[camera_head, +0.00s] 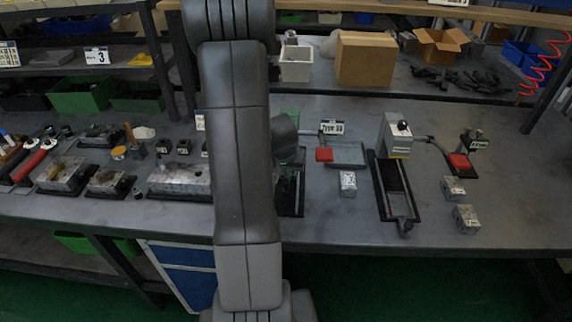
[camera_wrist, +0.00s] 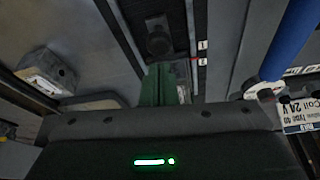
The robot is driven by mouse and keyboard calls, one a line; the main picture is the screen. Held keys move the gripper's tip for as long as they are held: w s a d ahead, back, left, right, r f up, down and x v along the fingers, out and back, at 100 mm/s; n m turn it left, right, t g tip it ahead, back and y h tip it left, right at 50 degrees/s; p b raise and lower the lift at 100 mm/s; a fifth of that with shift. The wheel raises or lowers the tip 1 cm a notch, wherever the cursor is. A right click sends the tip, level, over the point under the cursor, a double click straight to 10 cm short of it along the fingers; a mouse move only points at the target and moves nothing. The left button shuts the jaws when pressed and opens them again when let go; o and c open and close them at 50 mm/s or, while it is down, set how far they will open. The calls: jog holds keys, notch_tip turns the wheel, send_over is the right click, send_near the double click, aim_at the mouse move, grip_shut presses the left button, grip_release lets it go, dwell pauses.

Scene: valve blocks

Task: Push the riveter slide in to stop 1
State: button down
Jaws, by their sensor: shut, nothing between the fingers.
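The riveter's dark slide track (camera_wrist: 180,25) runs up the wrist view, with number labels and a red mark (camera_wrist: 202,62) on its right edge. My gripper (camera_wrist: 158,68) shows as two narrow green fingers pressed together, just below the knob in the picture. I cannot tell whether they touch it. A grey metal piece (camera_wrist: 182,72) is partly hidden behind the fingers. In the head view my arm hides most of the riveter; a dark track end (camera_head: 291,203) shows beside the arm.
A blue bar (camera_wrist: 290,40) and a "Coil 24 V" sign (camera_wrist: 300,114) are at right in the wrist view. A metal block (camera_head: 348,183) stands right of my arm. Another track fixture (camera_head: 397,190) stands farther right, with two metal blocks (camera_head: 453,188) (camera_head: 467,219) beyond it.

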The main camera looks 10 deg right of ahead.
jog(key=shift+x, duration=0.85)
